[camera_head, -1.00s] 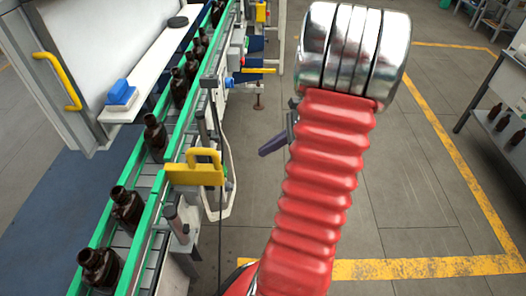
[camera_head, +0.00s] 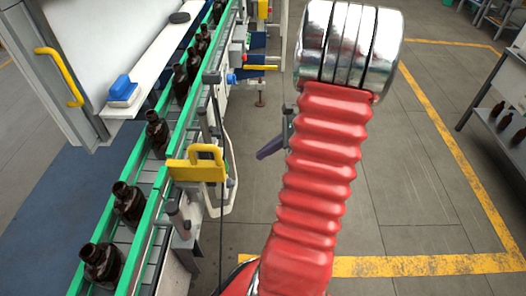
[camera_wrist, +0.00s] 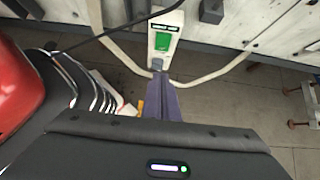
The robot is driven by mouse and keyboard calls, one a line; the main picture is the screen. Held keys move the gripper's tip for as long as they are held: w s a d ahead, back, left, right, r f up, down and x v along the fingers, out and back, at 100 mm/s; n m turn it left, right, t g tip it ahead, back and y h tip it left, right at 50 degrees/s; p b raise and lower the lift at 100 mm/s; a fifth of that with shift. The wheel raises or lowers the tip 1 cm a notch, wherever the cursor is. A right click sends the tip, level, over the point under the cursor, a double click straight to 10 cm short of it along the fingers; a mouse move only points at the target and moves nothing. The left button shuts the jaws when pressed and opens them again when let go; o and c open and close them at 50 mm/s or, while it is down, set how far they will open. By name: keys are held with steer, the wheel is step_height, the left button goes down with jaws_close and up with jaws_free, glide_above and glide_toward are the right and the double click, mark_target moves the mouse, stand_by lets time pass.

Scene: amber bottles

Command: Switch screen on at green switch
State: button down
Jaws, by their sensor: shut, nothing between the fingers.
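The green switch (camera_wrist: 162,42) sits on a white upright box (camera_wrist: 166,22) at the top middle of the wrist view. My gripper (camera_wrist: 158,66) has purple fingers, shut and empty, pointing up the picture toward the box. Their tips lie just below the green switch in that view; I cannot tell the remaining distance. In the head view my gripper (camera_head: 262,155) shows partly, left of my red arm, its finger pointing left toward the conveyor side. I cannot make out the green switch in the head view. No screen can be identified in either view.
A green-railed conveyor (camera_head: 148,198) carries several amber bottles (camera_head: 128,204). A yellow-handled part (camera_head: 198,168) and a bent pale guard rail (camera_head: 233,170) stand out from its side. A dark cable (camera_wrist: 110,32) crosses the wrist view. Open floor (camera_head: 400,200) lies right of my arm.

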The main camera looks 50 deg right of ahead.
steer(key=w+a+f, duration=0.5)
steer(key=w+f, duration=0.1)
steer(key=w, duration=0.1)
steer(key=shift+w+a, duration=0.25)
steer(key=shift+a, duration=0.05)
steer(key=shift+d+f, duration=0.1)
steer(key=shift+f, duration=0.05)
stand_by(0.3)
